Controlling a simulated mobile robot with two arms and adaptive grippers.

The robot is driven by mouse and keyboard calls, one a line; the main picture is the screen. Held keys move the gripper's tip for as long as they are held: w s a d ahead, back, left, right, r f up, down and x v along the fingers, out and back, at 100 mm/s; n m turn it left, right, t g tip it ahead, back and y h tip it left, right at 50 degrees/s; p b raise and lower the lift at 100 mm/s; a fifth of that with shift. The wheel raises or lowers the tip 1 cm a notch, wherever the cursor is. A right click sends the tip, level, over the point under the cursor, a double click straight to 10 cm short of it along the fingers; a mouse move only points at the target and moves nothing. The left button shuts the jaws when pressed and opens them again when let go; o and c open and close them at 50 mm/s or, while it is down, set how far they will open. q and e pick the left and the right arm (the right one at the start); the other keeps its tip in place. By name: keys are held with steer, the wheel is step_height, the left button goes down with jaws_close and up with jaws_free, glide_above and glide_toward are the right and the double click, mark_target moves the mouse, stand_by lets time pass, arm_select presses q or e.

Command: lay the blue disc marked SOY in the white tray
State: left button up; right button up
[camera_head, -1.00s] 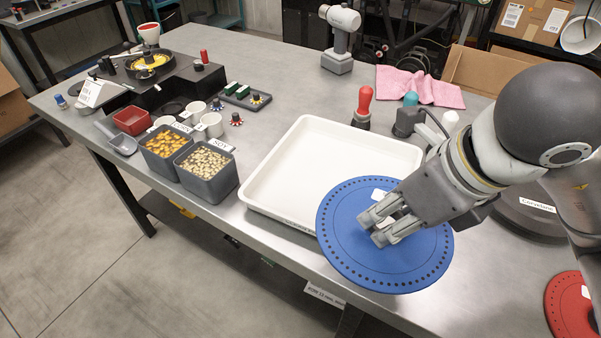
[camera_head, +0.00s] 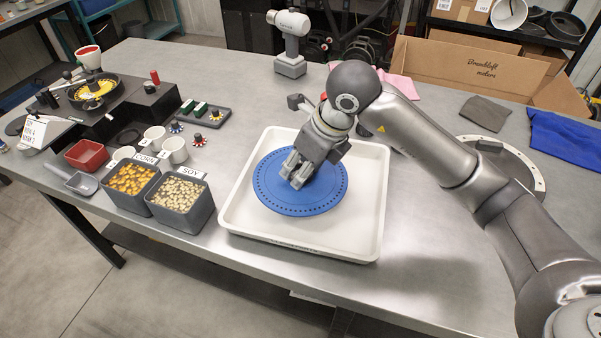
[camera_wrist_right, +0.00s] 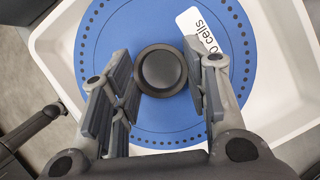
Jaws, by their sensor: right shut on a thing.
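The blue disc (camera_head: 328,192) has a ring of small dark holes near its edge. In the head view it lies within the outline of the white tray (camera_head: 371,205); I cannot tell whether it touches the tray floor. My right gripper (camera_head: 293,174) points down at the disc's middle. In the wrist view the disc (camera_wrist_right: 130,28) has a black round knob (camera_wrist_right: 162,70) between my fingers, which are shut on it. My left gripper is out of view.
Bins marked CORN (camera_head: 130,187) and SOY (camera_head: 180,208) stand left of the tray. A grey-white device (camera_head: 290,45) stands behind. The table's front right is clear.

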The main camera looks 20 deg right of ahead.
steer(key=shift+w+f, duration=0.5)
steer(key=shift+f, duration=0.1)
steer(key=f, duration=0.2)
steer(key=f+p, duration=0.1)
steer(key=shift+w+f, duration=0.35)
steer(key=shift+d+f, duration=0.1)
steer(key=shift+f, duration=0.1)
steer(key=shift+f, duration=0.15)
steer(key=o, duration=1.3)
